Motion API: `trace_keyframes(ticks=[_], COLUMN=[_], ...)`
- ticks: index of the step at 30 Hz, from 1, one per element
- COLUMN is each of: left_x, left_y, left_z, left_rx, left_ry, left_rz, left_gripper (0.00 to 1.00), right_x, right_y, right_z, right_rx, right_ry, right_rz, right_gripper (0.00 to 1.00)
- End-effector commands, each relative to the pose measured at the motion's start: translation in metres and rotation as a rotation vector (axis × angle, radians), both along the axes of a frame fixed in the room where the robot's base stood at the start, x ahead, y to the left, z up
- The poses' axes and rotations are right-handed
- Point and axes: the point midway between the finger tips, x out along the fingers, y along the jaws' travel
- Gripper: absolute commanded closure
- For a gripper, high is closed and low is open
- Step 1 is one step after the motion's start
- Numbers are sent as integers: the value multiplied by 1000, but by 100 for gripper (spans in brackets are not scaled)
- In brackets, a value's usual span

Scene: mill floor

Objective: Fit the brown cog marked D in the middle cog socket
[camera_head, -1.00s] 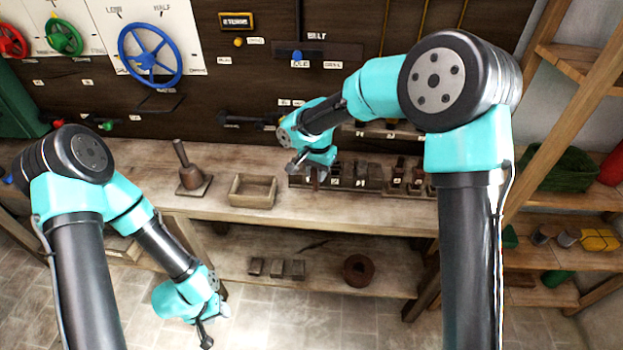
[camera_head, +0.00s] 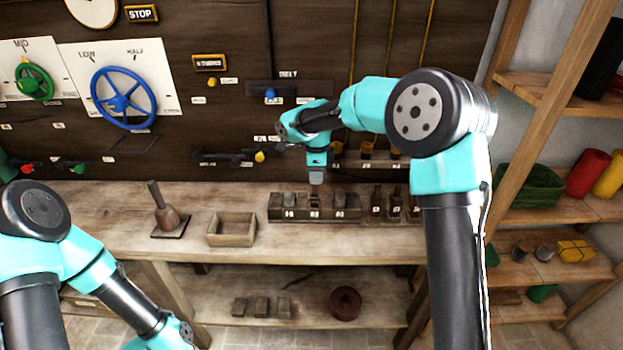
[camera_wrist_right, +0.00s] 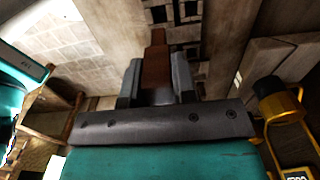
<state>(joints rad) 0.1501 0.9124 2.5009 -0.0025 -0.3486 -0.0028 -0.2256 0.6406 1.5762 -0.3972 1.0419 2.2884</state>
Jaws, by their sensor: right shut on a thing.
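A narrow brown piece, which I take for the cog (camera_wrist_right: 157,62), is held between the two grey fingers of my right gripper (camera_wrist_right: 158,80) in the right wrist view. Its letter cannot be read. In the head view my right gripper (camera_head: 316,180) points down just above the middle of a dark wooden rack (camera_head: 275,213) on the bench. The rack has three labelled places in a row, with upright blocks in the left and right ones. What fills the middle place is too small to tell. The cog is hard to make out there. My left gripper is outside the picture.
A second rack with several dark pegs (camera_head: 395,203) stands to the right. An open wooden box (camera_head: 231,241) and a wooden stamp-like tool (camera_head: 167,219) stand to the left. Blocks (camera_head: 261,307) and a brown ring (camera_head: 345,303) lie on the lower shelf. The bench front is clear.

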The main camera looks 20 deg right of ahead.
Motion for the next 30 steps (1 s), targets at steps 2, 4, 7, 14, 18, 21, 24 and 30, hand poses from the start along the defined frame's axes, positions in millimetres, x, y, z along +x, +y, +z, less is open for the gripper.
trace_keyframes(ticks=[2,4,7,14,18,21,24,30], left_x=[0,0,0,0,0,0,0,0], left_y=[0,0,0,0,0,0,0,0], left_z=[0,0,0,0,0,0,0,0], left_rx=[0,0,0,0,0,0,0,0], left_ry=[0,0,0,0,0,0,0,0], left_rz=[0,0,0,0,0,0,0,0], left_gripper=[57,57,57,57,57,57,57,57], right_x=[0,0,0,0,0,0,0,0], right_y=[0,0,0,0,0,0,0,0], right_z=[0,0,0,-3,-7,-11,-15,-23], right_rx=[0,0,0,0,-1,-1,-1,-1], right_ry=[0,0,0,0,0,1,1,0], right_rz=[1,2,3,4,4,4,4,4], right_gripper=[98,98,98,98,98,98,98,98])
